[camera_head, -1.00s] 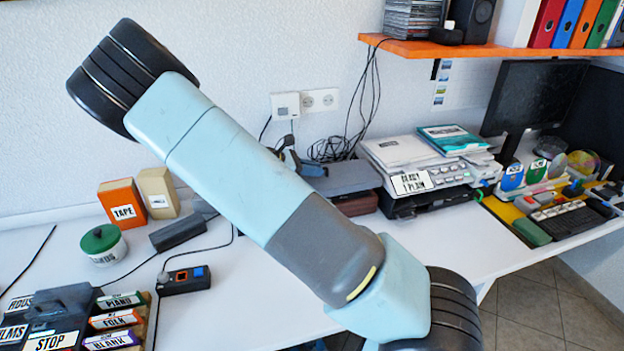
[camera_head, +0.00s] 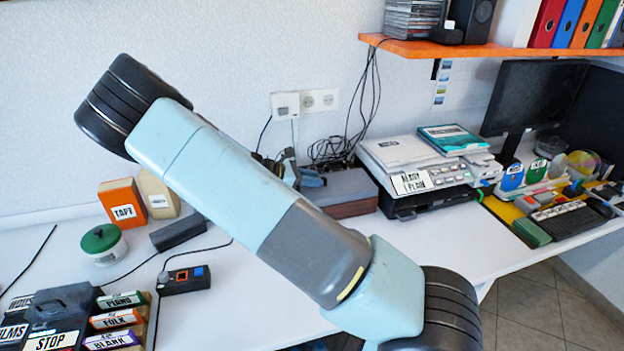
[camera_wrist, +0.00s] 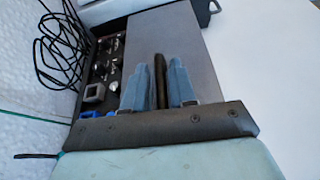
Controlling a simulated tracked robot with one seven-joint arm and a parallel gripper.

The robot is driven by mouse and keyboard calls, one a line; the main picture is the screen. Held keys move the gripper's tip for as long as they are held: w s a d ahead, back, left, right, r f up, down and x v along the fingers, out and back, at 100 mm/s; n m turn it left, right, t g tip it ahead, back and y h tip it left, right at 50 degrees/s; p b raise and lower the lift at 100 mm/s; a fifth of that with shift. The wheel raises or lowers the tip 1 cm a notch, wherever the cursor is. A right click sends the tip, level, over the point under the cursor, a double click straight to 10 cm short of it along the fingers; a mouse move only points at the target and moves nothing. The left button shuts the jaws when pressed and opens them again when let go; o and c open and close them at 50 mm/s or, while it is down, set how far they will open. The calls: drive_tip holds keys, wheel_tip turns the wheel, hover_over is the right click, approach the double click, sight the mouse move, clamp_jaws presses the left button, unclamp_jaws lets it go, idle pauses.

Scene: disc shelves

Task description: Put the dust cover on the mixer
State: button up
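The dust cover (camera_head: 342,186) is a flat grey slab at the back of the desk, left of the printer. In the wrist view its grey top (camera_wrist: 190,50) lies over part of the mixer. The mixer (camera_head: 352,208) shows a reddish-brown side beneath the cover; in the wrist view a strip of its black panel (camera_wrist: 101,68), with knobs, is bare at the left. My gripper (camera_wrist: 159,80) has its blue-grey fingers close on both sides of a dark upright grip on the cover. Whether the cover sits fully down is unclear.
Black cables (camera_wrist: 58,48) lie beside the mixer near the wall. The printer (camera_head: 420,172) stands close to its right. A small black box (camera_head: 184,279), a green-lidded tub (camera_head: 103,246) and an orange tape box (camera_head: 122,203) are to the left. The front middle desk is clear.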

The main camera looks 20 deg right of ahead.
drive_tip(key=shift+o, duration=1.3)
drive_tip(key=shift+r, duration=0.1)
drive_tip(key=v, duration=1.1)
drive_tip(key=shift+s+a+r, duration=0.1)
drive_tip(key=shift+a+r, duration=0.1)
drive_tip(key=shift+a, duration=0.15)
drive_tip(key=s+d+r+m+y, duration=1)
drive_tip(key=s+r+y, duration=0.1)
drive_tip(key=s+r, duration=0.3)
drive_tip(key=s+r+m+t+y, duration=0.1)
drive_tip(key=s+r+m+t, duration=0.1)
drive_tip(key=s+r, duration=0.3)
drive_tip(key=s+d+r+m+t+y, duration=0.1)
drive_tip(key=s+r+m+t, duration=0.2)
drive_tip(key=s, duration=1.1)
drive_tip(key=shift+s+r+m+y, duration=0.3)
drive_tip(key=shift+r+m, duration=0.9)
drive_tip(key=shift+r, duration=0.55)
